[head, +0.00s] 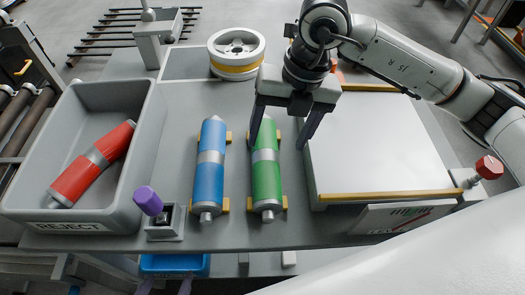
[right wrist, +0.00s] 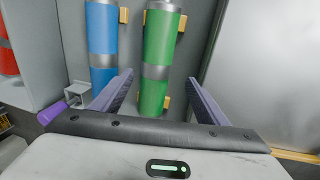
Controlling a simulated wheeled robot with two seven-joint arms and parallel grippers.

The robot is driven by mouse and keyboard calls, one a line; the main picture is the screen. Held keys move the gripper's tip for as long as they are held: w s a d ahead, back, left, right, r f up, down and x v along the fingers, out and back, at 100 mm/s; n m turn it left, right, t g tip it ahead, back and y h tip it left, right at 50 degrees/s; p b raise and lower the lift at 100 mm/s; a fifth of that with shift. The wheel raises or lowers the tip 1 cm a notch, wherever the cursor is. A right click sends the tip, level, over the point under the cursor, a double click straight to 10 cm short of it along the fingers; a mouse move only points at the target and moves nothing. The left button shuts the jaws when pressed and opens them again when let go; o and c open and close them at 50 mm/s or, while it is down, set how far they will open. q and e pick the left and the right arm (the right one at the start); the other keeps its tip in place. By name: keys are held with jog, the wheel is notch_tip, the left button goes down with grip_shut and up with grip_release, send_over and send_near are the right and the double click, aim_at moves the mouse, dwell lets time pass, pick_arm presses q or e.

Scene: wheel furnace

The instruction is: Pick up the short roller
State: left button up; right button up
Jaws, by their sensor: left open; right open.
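A blue roller (head: 209,170) and a green roller (head: 266,172) lie side by side on the grey table, each with silver bands and yellow supports. A red roller (head: 92,165) lies tilted in the reject bin. I cannot tell which is the short one; blue and green look about equal in length. My right gripper (head: 278,146) is open above the green roller's far half. In the right wrist view, the green roller (right wrist: 157,90) shows between the open fingers, and the blue roller (right wrist: 102,45) is left of them. My left gripper (head: 166,285) shows only purple fingertips, apart, at the bottom edge.
The grey reject bin (head: 140,185) stands left. A purple-knobbed lever (head: 148,201) stands by its front corner. A white-topped panel (head: 375,150) with yellow edges lies right of the green roller. A wheel (head: 236,50) sits at the back. A blue container (head: 175,265) is below the table's front.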

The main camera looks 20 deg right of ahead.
aim_at(267, 153)
jog(key=shift+a+f, duration=0.2)
jog(key=shift+f, duration=0.65)
jog(key=f, duration=0.1)
jog(key=a+f, duration=0.1)
jog(key=f, duration=0.2)
jog(key=shift+w+a+p, duration=0.15)
jog(key=shift+a+p, duration=0.15)
jog(key=shift+p, duration=0.1)
jog(key=shift+w+f, duration=0.1)
jog(key=shift+f, duration=0.45)
grip_shut()
jog(key=shift+w+a+r, duration=0.1)
jog(key=shift+r, duration=0.05)
